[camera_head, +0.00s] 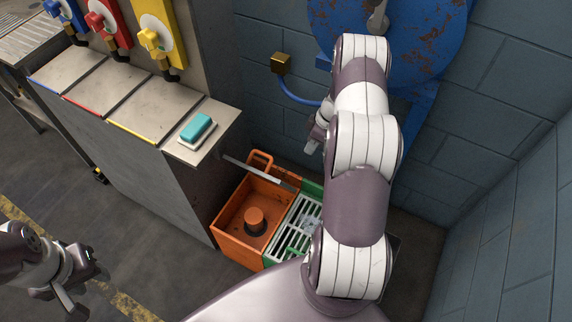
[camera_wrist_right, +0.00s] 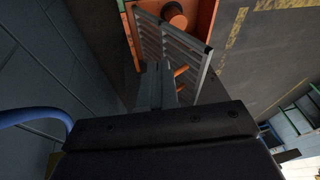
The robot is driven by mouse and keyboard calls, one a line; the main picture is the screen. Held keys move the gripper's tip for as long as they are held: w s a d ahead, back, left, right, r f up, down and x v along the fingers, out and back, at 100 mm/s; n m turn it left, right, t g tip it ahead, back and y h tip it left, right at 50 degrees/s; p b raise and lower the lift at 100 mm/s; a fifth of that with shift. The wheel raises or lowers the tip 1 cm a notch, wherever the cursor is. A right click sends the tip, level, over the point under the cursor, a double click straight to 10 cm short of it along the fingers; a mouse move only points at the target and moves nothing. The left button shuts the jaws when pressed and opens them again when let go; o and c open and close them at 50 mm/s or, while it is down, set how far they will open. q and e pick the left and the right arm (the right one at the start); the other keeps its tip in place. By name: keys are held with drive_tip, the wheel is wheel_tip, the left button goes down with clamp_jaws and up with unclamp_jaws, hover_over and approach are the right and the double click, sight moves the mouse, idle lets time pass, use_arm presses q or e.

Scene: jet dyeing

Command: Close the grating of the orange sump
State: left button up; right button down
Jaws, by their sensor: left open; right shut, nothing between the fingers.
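The orange sump (camera_head: 228,238) stands on the floor beside the cabinet, its top open and an orange round fitting (camera_head: 255,220) visible inside. Its grey grating (camera_head: 252,170) stands raised, seen nearly edge-on at the sump's back; its bars show in the right wrist view (camera_wrist_right: 172,42). My right gripper (camera_head: 311,147) is shut and empty, above and behind the raised grating. In the right wrist view its fingers (camera_wrist_right: 157,85) point toward the grating; I cannot tell whether they touch. My left gripper (camera_head: 86,292) is open and empty at the lower left, away from the sump.
A green sump (camera_head: 268,258) with a flat grating adjoins the orange one on the right. The cabinet (camera_head: 170,180) with a teal block (camera_head: 197,129) on top stands left. A blue hose (camera_head: 298,99) and the block wall are behind. Floor at front left is clear.

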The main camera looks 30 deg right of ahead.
drive_tip(key=a+f+y, duration=0.2)
drive_tip(key=a+f, duration=0.5)
drive_tip(key=a, duration=0.1)
drive_tip(key=shift+w+a+f, duration=0.15)
drive_tip(key=shift+w+a, duration=0.2)
drive_tip(key=shift+w, duration=0.05)
